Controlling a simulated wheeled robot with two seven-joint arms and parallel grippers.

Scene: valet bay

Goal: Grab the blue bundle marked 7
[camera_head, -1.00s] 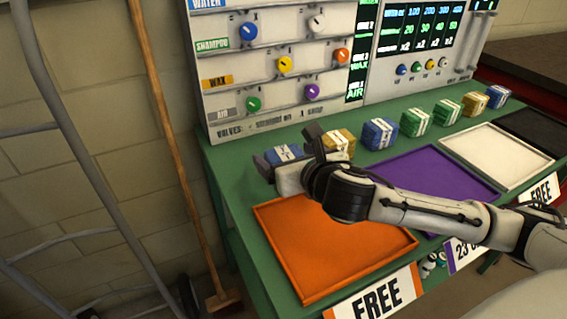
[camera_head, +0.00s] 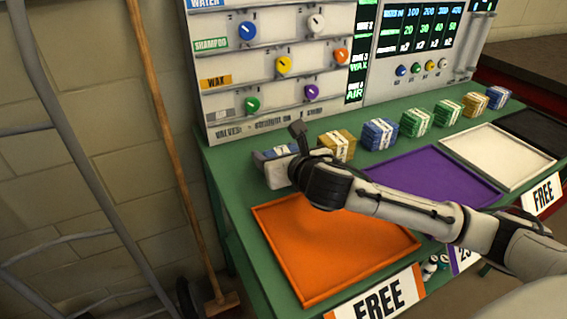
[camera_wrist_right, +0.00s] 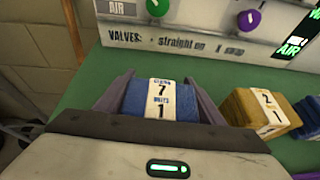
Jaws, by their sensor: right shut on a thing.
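The blue bundle (camera_wrist_right: 160,100) has a white band reading 7 above and 1 below. In the right wrist view it sits between the two fingers of my right gripper (camera_wrist_right: 155,98), which is shut on it. In the head view the gripper (camera_head: 277,155) is at the left end of the row of bundles, and the blue bundle (camera_head: 281,151) is partly hidden by it. I cannot tell whether the bundle still touches the green table. My left gripper is not in view.
A yellow bundle (camera_head: 337,145), marked 2 and 1 in the wrist view (camera_wrist_right: 257,112), stands just right. Several more bundles continue the row. An orange tray (camera_head: 335,285) and a purple tray (camera_head: 440,172) lie in front. The valve panel (camera_head: 290,60) rises behind.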

